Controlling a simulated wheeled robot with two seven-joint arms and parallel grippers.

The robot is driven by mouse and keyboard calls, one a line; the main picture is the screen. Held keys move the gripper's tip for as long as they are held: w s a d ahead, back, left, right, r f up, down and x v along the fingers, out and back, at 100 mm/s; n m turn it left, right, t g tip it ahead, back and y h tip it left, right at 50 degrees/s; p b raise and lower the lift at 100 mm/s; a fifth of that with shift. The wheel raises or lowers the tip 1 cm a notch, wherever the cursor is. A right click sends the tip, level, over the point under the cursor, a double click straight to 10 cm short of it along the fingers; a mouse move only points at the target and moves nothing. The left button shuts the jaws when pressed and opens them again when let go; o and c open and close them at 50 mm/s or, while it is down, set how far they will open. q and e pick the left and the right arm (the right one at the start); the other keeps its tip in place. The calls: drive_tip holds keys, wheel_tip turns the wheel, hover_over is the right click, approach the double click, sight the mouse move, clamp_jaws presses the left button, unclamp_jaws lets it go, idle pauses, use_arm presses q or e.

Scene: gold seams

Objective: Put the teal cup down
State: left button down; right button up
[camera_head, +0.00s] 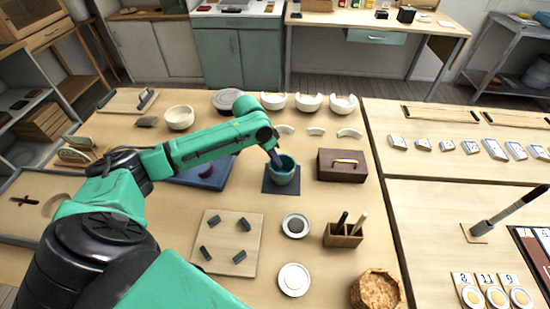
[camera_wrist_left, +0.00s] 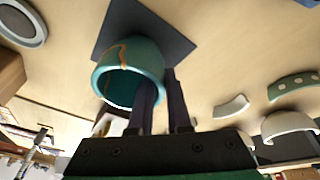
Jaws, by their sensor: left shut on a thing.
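The teal cup (camera_head: 284,174) is over a dark square mat (camera_head: 268,188) in the middle of the table in the head view. In the left wrist view the cup (camera_wrist_left: 132,58) shows a gold seam, and its open mouth faces the camera. My left gripper (camera_head: 275,160) reaches down to the cup's rim and is shut on its wall. In the wrist view one finger goes into the mouth and the other is outside it. The mat (camera_wrist_left: 150,25) lies behind the cup's base; I cannot tell if they touch. My right gripper is out of view.
A blue tray (camera_head: 205,178) lies left, under my arm. White bowls (camera_head: 308,103) and curved pieces are behind. In front are a small dish (camera_head: 296,225), a tool holder (camera_head: 343,236) and a board (camera_head: 229,243).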

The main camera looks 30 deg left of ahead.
use_arm(q)
drive_tip(key=c, duration=0.9)
unclamp_jaws()
drive_tip(key=shift+o, duration=0.2)
drive_tip(key=shift+r, duration=0.4)
drive_tip(key=v, duration=1.1)
drive_tip(key=shift+r+b, duration=0.2)
drive_tip(key=shift+b, duration=0.1)
drive_tip(key=shift+s, duration=0.15)
